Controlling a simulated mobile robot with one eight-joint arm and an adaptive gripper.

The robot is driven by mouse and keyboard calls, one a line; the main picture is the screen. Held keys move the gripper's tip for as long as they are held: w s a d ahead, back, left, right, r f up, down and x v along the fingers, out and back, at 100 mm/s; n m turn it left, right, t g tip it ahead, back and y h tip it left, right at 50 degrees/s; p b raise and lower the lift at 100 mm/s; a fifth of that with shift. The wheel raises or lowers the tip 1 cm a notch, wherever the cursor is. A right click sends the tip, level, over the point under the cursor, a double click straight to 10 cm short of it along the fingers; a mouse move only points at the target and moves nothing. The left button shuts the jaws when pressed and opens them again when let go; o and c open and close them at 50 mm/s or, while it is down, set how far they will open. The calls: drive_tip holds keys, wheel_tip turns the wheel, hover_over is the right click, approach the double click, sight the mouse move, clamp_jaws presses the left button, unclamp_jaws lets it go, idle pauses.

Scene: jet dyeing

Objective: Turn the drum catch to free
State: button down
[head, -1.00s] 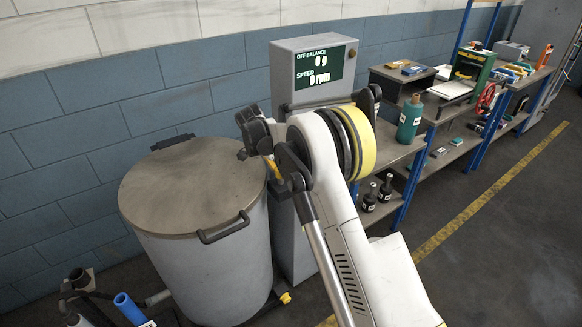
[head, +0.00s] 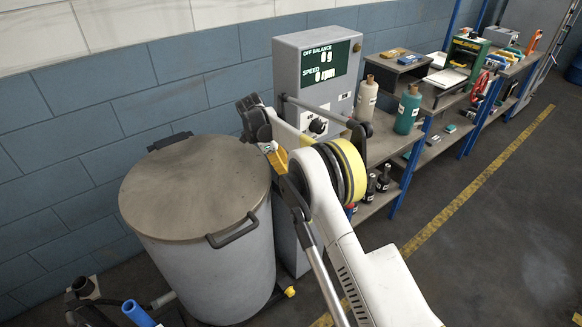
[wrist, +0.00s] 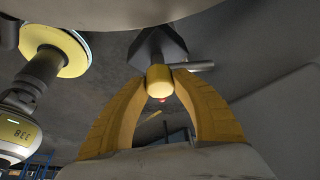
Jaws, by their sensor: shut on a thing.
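The grey drum (head: 200,262) stands at the left with its lid (head: 195,190) down. My gripper (head: 277,160) is beside the drum's upper right edge, in front of the control cabinet. In the wrist view, the yellow fingers of my gripper (wrist: 160,88) are shut on a yellow knob (wrist: 159,80). The knob sits on a dark block, apparently the drum catch (wrist: 157,46), with a grey metal pin sticking out to the right. In the head view my arm hides the catch, and its setting cannot be read.
The control cabinet (head: 312,75) with a display stands right behind my arm. A workbench (head: 390,145) with bottles and tools runs along the wall at the right. A blue tube (head: 138,314) is at the bottom left. The floor right of the yellow line is clear.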

drive_tip(key=shift+f+m, duration=0.1)
drive_tip(key=shift+m, duration=0.2)
drive_tip(key=c, duration=1)
unclamp_jaws()
drive_tip(key=v, duration=1.2)
drive_tip(key=shift+w+d, duration=0.1)
drive_tip(key=shift+d, duration=0.05)
